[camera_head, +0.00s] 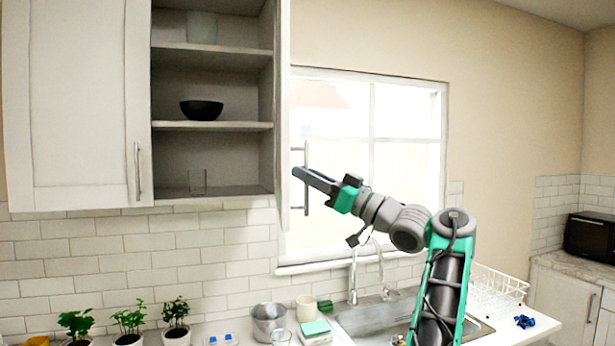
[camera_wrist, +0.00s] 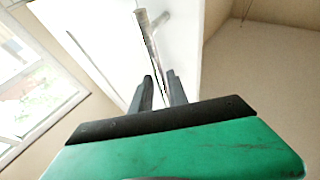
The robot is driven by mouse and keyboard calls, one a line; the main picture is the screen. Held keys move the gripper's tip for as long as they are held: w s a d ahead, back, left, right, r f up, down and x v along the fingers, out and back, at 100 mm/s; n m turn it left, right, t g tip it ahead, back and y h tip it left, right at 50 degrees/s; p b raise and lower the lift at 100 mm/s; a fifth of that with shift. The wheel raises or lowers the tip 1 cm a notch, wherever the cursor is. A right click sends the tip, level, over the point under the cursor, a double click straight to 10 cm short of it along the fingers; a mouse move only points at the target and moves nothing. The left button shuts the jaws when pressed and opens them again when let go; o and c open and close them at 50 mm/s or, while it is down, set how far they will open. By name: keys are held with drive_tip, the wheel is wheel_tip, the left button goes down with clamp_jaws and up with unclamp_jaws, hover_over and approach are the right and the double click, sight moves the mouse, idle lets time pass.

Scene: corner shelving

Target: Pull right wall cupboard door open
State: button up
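The right wall cupboard door (camera_head: 283,120) stands swung out from the cupboard and shows nearly edge-on in the head view. Its pale face (camera_wrist: 187,45) fills the upper middle of the wrist view. Its upright metal bar handle (camera_head: 306,157) is on the window side of the door; it also shows in the wrist view (camera_wrist: 150,38). My gripper (camera_head: 296,172) reaches across the handle from the right. In the wrist view my two fingers (camera_wrist: 161,82) are close together, with the bar running down between them. The exact contact is partly hidden.
The cupboard shelves (camera_head: 212,126) are exposed, with a dark bowl (camera_head: 202,110) and glasses. The left door (camera_head: 75,100) is shut. Below are potted plants (camera_head: 130,320), a pot (camera_head: 268,321) and a sink with a tall faucet (camera_head: 353,275). A window (camera_head: 400,150) is behind my arm.

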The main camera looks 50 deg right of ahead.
drive_tip(key=shift+s+f, duration=0.1)
drive_tip(key=shift+f, duration=0.05)
drive_tip(key=b+v, duration=0.1)
drive_tip(key=v, duration=0.6)
drive_tip(key=shift+s+b, duration=0.3)
drive_tip(key=shift+s, duration=0.05)
drive_tip(key=shift+d, duration=0.1)
drive_tip(key=shift+c, duration=0.3)
